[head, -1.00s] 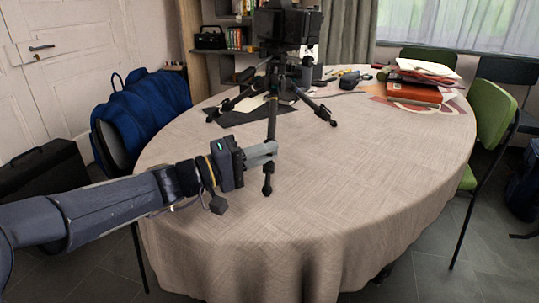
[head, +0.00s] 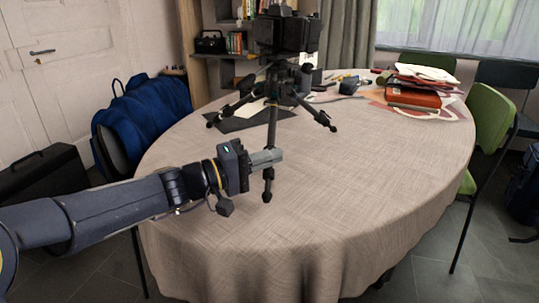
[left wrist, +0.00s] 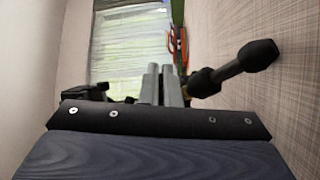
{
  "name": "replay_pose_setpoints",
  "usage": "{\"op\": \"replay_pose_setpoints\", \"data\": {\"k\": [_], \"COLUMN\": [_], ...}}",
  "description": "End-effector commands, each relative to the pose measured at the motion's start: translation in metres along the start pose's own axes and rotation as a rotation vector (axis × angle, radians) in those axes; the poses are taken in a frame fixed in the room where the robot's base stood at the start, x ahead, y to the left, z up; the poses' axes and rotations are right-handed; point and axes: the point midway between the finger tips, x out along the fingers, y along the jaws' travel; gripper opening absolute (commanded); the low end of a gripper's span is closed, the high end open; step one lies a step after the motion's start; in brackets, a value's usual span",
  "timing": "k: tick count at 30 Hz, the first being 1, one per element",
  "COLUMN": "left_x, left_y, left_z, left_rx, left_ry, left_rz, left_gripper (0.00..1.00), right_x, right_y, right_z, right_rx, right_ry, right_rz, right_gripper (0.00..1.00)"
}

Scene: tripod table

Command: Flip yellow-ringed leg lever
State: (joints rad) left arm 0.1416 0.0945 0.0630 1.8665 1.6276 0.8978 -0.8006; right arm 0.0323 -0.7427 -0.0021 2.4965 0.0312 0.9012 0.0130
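A black tripod with a camera on top (head: 285,33) stands on the table with its legs spread. Its front leg (head: 272,118) comes down toward me and ends in a dark foot (head: 267,189). My left gripper (head: 280,156) is at the lower part of this leg and hides a piece of it; I cannot tell whether they touch. In the left wrist view the grey fingers (left wrist: 161,83) are close together, with the dark leg (left wrist: 228,71) just right of them. I cannot make out a yellow ring or its lever clearly. My right gripper is out of view.
The round table's beige cloth (head: 370,190) is clear at front and right. Another tripod leg (head: 316,113) spreads right, over the cloth. Papers and a red box (head: 413,97) lie at the back right. A blue bag (head: 145,115) is left of the table.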

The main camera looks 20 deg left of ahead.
Motion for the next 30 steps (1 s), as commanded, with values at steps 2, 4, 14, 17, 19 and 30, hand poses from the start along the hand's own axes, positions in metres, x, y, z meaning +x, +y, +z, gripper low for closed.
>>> {"op": "replay_pose_setpoints", "data": {"k": [2, 4, 14, 17, 19, 30], "left_x": [0.0, 0.0, 0.002, 0.003, 0.004, 0.009], "left_y": [0.008, 0.011, 0.026, 0.03, 0.033, 0.043], "left_z": [-0.001, -0.002, -0.005, -0.007, -0.008, -0.016], "left_rx": [-0.031, -0.068, -0.321, -0.404, -0.462, -0.769], "left_ry": [0.0, 0.0, 0.001, 0.0, 0.001, 0.0], "left_rz": [-0.017, -0.04, -0.182, -0.23, -0.262, -0.435], "left_gripper": [0.0, 0.0, 0.0, 0.0, 0.0, 0.0], "right_x": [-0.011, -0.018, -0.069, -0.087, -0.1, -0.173], "right_y": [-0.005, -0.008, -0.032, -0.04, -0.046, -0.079], "right_z": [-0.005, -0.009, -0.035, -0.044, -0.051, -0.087], "right_rx": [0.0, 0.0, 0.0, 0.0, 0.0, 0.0], "right_ry": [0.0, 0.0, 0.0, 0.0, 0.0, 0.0], "right_rz": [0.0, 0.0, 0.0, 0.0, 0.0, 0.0], "right_gripper": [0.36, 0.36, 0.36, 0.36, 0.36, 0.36]}}
